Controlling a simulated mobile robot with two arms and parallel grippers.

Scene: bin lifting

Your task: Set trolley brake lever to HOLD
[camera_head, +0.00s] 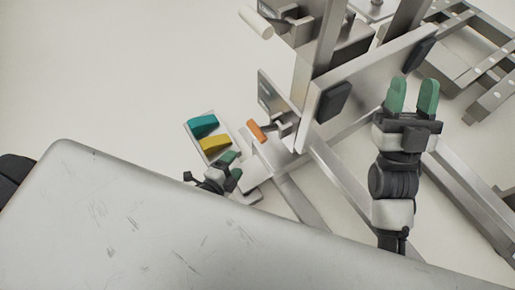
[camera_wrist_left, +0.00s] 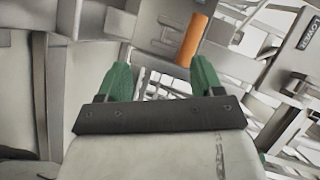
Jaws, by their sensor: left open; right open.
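An orange lever handle (camera_head: 257,131) sticks out from the metal trolley frame (camera_head: 322,165), near the middle of the head view. In the left wrist view the orange handle (camera_wrist_left: 194,40) is ahead of my left gripper (camera_wrist_left: 156,78), close to its right finger and above the gap. My left gripper (camera_head: 234,165) is open and empty, below and left of the handle in the head view. Its arm is largely hidden by the grey panel. My right gripper (camera_head: 413,95) is open, with green fingers pointing up, near the plate with black pads. It holds nothing.
A teal pedal-like block (camera_head: 203,125) and a yellow one (camera_head: 214,143) sit on a plate left of the lever. A large grey panel (camera_head: 170,220) fills the lower left. A white cylindrical handle (camera_head: 256,22) is at the top. A slotted metal frame (camera_head: 480,60) stands at right.

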